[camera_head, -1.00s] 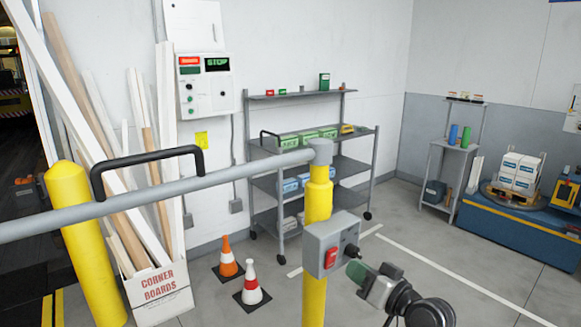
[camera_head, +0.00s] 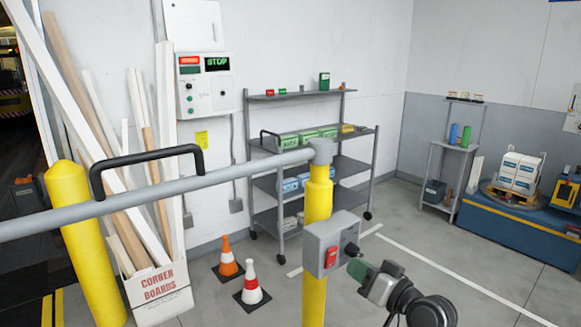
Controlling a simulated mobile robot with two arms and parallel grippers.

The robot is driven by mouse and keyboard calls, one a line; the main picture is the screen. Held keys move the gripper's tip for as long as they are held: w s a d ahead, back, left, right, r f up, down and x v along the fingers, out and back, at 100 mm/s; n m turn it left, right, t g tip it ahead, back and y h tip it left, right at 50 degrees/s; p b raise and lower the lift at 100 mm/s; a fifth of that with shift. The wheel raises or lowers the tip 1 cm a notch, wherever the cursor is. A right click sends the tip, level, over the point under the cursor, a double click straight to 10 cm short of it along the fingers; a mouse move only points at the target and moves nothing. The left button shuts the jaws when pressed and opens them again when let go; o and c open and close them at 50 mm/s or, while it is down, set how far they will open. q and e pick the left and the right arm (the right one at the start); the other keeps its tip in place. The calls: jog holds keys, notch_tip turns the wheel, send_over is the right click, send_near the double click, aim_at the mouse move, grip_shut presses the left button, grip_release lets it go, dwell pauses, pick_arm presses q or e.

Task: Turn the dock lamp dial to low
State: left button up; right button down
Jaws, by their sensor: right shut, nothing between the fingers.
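A grey control box (camera_head: 322,244) is mounted on a yellow post (camera_head: 318,200). My right gripper (camera_head: 358,269) has green fingertips and is shut and empty. Its tips are just below and right of the black knob; I cannot tell whether they touch it. My left gripper is out of view.
A grey barrier arm (camera_head: 240,172) with a black handle (camera_head: 148,158) spans the left to the post. Traffic cones (camera_head: 252,283) stand on the floor behind. A wall panel (camera_head: 205,85) shows STOP. A shelf cart (camera_head: 270,180) stands at the back wall. Open floor lies right of the post.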

jog(key=shift+s+f, duration=0.15)
jog(key=shift+s, duration=0.05)
jog(key=v, duration=0.5)
jog(key=shift+s+d, duration=0.2)
jog(key=shift+s, duration=0.1)
jog(key=shift+f, duration=0.1)
